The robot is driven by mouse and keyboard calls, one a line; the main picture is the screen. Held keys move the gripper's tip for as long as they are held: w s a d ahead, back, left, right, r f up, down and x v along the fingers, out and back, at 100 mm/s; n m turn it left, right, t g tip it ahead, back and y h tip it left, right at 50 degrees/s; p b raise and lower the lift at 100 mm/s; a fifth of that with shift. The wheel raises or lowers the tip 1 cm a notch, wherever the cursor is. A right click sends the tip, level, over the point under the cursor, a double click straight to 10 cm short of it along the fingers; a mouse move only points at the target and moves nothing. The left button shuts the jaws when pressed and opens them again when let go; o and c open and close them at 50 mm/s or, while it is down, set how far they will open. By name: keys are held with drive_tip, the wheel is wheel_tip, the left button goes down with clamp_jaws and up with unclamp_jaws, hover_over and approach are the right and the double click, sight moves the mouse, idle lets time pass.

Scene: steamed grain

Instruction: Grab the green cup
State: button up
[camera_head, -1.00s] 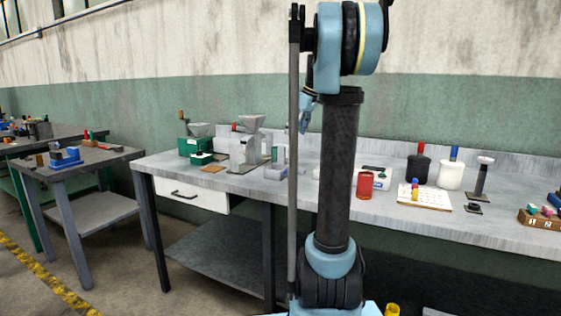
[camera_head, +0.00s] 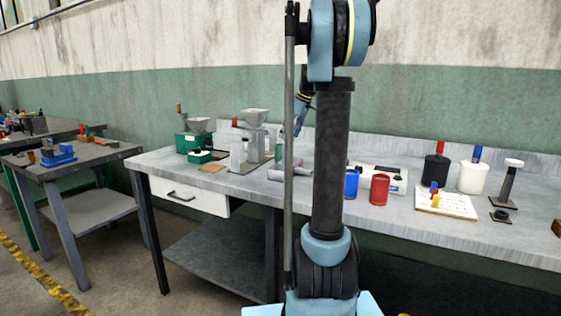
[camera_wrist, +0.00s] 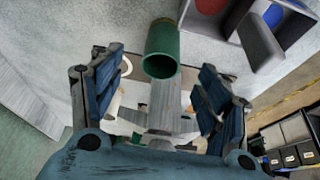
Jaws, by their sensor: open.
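The green cup (camera_wrist: 162,52) shows at the upper middle of the wrist view, its round open end facing the camera. A small green shape (camera_head: 279,152) beside my pole in the head view looks like the same cup, mostly hidden. My gripper (camera_wrist: 157,92) is open, with its blue-grey fingers spread to the left and right. The cup appears beyond the gap between the fingers, with no contact visible. In the head view only part of my gripper (camera_head: 301,116) shows behind my arm.
A grey machine with a hopper (camera_head: 254,135) and a green grinder (camera_head: 188,144) stand left of the cup. A blue cup (camera_head: 351,184) and red cup (camera_head: 380,189) stand to the right on the grey workbench (camera_head: 400,222).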

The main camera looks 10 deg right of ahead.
drive_tip(key=x, duration=0.5)
drive_tip(key=shift+f, duration=0.1)
drive_tip(key=shift+x, duration=2.6)
drive_tip(key=shift+s+a, duration=0.1)
drive_tip(key=shift+s, duration=0.05)
drive_tip(key=c, duration=1.1)
